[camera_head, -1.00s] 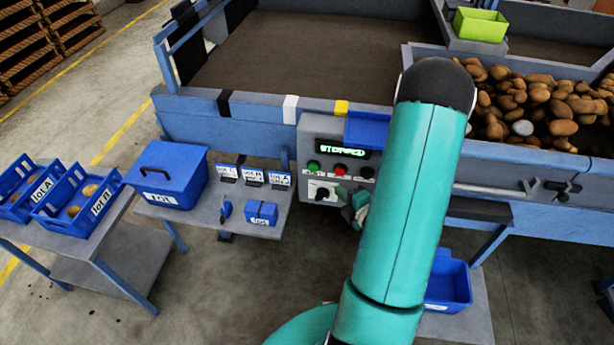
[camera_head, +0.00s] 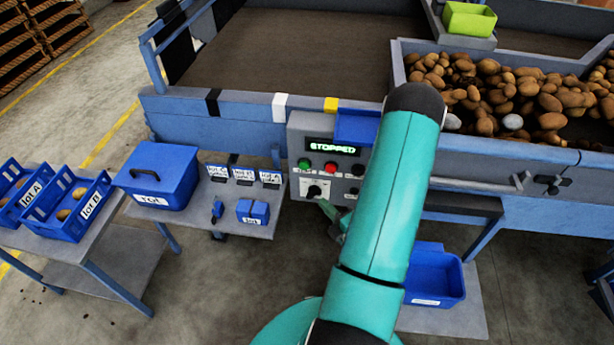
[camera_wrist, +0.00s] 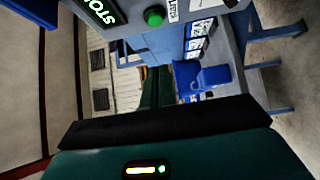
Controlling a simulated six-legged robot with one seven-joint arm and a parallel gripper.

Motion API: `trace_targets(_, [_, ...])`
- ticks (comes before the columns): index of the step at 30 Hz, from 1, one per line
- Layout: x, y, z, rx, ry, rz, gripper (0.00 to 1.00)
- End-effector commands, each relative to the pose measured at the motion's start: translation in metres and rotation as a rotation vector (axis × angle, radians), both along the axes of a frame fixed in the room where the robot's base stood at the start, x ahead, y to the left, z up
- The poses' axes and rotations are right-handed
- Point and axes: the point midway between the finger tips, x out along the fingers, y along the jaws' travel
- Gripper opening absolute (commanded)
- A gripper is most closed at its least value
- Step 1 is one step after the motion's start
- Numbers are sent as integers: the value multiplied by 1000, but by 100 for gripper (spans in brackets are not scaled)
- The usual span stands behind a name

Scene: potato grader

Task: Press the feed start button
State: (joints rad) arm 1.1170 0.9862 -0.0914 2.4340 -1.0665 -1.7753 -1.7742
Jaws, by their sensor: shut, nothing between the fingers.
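The grey control panel (camera_head: 295,133) is mounted on the front of the machine. Its lit display (camera_head: 332,149) reads STOPPED and partly shows in the wrist view (camera_wrist: 100,10). The green button (camera_head: 304,163) is left of the red button (camera_head: 330,166); the green one also stands out in the wrist view (camera_wrist: 154,16). My gripper (camera_head: 328,210) is shut and empty, just below and in front of the panel's lower part, partly hidden by my arm. I cannot tell whether it touches the panel; it appears apart from the green button.
A side table holds a lidded blue box (camera_head: 165,175), small label cards and a small blue case (camera_head: 253,211). Blue crates (camera_head: 75,225) stand further left. A blue bin (camera_head: 435,275) is low at right. Potatoes (camera_head: 500,95) fill the hopper. A blue tray (camera_head: 358,128) adjoins the panel.

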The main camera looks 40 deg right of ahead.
Motion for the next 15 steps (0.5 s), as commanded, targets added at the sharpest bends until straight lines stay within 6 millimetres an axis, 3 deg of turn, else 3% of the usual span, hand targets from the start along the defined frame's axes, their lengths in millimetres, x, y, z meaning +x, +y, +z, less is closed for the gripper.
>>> trace_targets(7, [21,-2,0,-1,-1,3,0])
trace_targets(15, [75,-8,1,-1,-2,5,0])
